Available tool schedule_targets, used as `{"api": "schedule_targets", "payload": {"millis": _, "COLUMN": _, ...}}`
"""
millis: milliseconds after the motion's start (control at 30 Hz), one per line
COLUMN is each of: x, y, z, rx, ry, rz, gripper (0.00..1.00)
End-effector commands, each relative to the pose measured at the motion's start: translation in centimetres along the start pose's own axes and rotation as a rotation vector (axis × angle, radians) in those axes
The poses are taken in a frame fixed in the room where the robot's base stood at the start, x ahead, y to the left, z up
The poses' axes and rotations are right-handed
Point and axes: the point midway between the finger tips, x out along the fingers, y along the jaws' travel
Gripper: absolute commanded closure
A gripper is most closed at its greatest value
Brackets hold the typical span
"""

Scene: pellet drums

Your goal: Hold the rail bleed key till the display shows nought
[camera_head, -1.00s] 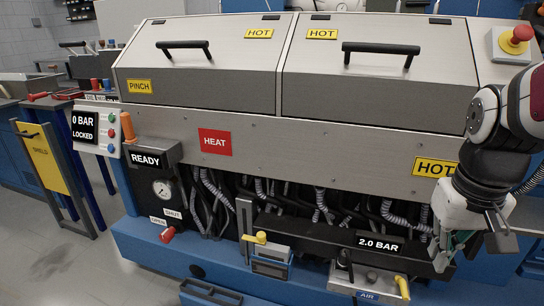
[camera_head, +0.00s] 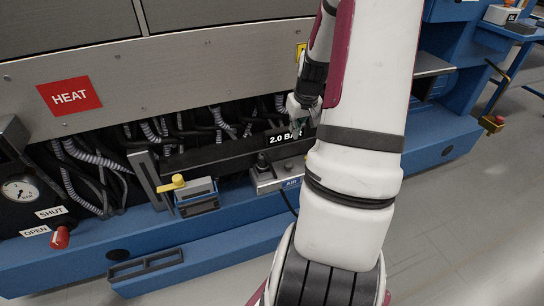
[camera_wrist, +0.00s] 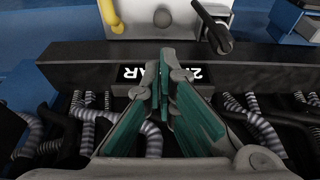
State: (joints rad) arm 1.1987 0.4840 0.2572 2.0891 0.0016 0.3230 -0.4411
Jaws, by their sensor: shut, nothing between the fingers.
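The display (camera_head: 284,138) on the dark rail reads 2.0 BAR. It also shows upside down in the wrist view (camera_wrist: 130,73), with its middle hidden behind my fingers. Below the rail, the AIR block (camera_head: 267,184) carries an upright black lever (camera_head: 262,160) and a round dark button (camera_wrist: 162,18). A yellow lever (camera_wrist: 110,16) stands beside the button in the wrist view. No legible label tells which is the bleed key. My gripper (camera_wrist: 163,66) is shut and empty, its fingertips over the display and apart from the button in the picture. My arm hides part of the block in the head view.
A yellow-handled valve unit (camera_head: 190,192) sits left of the AIR block. Grey hoses (camera_head: 90,155) hang behind the rail (camera_head: 210,156). A gauge (camera_head: 18,190) and a red handle (camera_head: 60,237) are at far left. Open floor (camera_head: 460,220) lies at right.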

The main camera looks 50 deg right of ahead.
Motion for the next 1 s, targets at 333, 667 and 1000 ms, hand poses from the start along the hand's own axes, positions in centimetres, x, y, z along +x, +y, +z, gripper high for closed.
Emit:
{"api": "schedule_targets", "payload": {"millis": 333, "x": 0.3, "y": 0.3, "z": 0.0, "rx": 0.004, "ry": 0.004, "rz": 0.001, "gripper": 1.0}}
{"api": "schedule_targets", "payload": {"millis": 667, "x": 3.3, "y": 0.2, "z": 0.1, "rx": 0.004, "ry": 0.001, "rz": -0.002, "gripper": 1.0}}
{"api": "schedule_targets", "payload": {"millis": 1000, "x": 10.0, "y": 0.2, "z": 0.1, "rx": 0.003, "ry": 0.001, "rz": -0.001, "gripper": 1.0}}
